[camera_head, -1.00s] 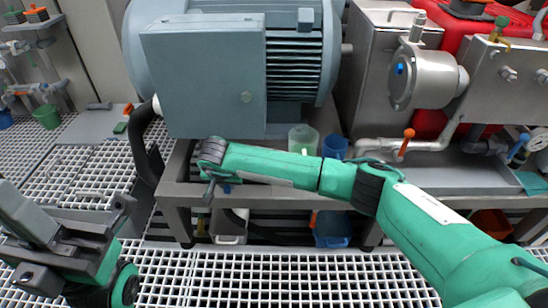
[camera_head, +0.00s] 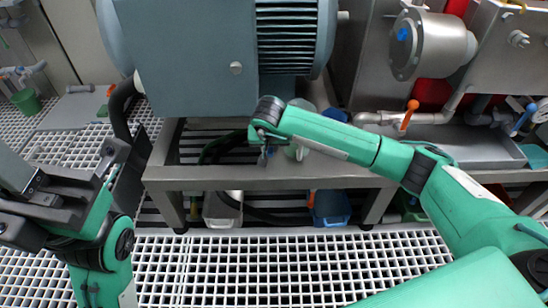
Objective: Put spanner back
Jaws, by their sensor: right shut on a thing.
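My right gripper (camera_head: 266,152) is at the end of the green arm reaching in from the right. It is over the steel bench frame, in front of the big grey-blue motor. It points down and is shut on the spanner, of which little can be made out, as the wrist and jaws mostly hide it. My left gripper (camera_head: 66,192) is at the left, over the grating. Its dark jaws look spread apart, with nothing seen between them.
The steel bench frame (camera_head: 330,178) carries the motor (camera_head: 185,60). A clear cup (camera_head: 302,104) stands behind my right arm. A white bin (camera_head: 222,210) and a blue bin (camera_head: 330,208) are under the bench. The white grating (camera_head: 250,270) in front is clear. Orange-handled and blue-handled valves are at the right.

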